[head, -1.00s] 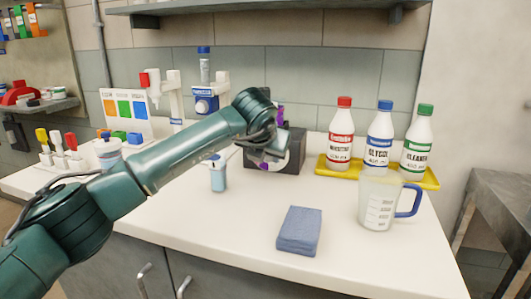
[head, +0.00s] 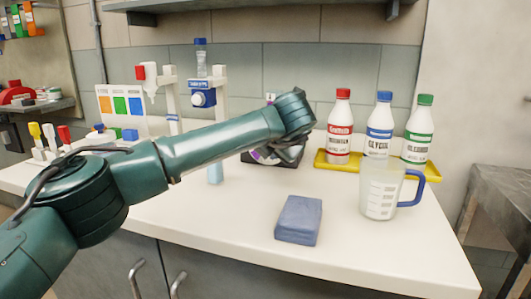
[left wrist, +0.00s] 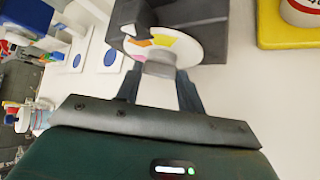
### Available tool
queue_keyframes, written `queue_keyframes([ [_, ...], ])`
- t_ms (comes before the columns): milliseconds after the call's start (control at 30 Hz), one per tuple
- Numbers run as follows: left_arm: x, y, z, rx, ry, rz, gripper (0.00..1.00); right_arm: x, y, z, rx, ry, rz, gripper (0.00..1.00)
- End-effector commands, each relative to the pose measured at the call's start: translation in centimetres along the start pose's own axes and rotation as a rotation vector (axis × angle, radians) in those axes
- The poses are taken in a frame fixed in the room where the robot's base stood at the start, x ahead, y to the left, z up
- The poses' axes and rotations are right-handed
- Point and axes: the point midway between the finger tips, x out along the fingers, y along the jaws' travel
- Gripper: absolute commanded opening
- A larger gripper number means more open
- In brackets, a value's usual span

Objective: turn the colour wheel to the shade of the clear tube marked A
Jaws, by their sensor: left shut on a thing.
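The colour wheel (left wrist: 188,46) is a pale disc with yellow, orange and pink patches, on the front of a dark box (left wrist: 208,18). A small white triangle (left wrist: 128,30) is on the box beside the wheel's rim. My left gripper (left wrist: 158,76) is shut on the wheel's grey hub knob (left wrist: 158,62). In the head view, my left forearm and wrist hide most of the wheel and box. A clear tube with a blue cap (head: 201,62) stands upright on a blue and white holder at the back. I cannot read a letter A on it. My right gripper is not in view.
A blue block (head: 299,220) and a measuring jug (head: 380,195) stand on the counter. Several bottles stand in a yellow tray (head: 333,167) at the back right. A colour card (head: 120,104) leans at the back left.

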Motion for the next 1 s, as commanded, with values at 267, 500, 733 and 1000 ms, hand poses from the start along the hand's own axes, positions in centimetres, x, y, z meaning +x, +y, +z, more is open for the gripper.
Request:
queue_keyframes([
  [267, 0.07, -0.27, -0.08, 0.077, 0.000, 0.079, 0.15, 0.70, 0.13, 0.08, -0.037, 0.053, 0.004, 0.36],
  [500, 0.03, -0.26, -0.03, 0.097, 0.001, 0.097, 0.15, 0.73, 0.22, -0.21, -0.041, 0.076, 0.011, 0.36],
  [733, 0.02, -0.26, -0.02, 0.097, 0.001, 0.097, 0.15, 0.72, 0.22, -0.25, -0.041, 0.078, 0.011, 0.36],
  [1000, 0.03, -0.27, -0.03, 0.096, 0.000, 0.096, 0.54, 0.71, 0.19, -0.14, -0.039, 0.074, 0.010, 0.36],
])
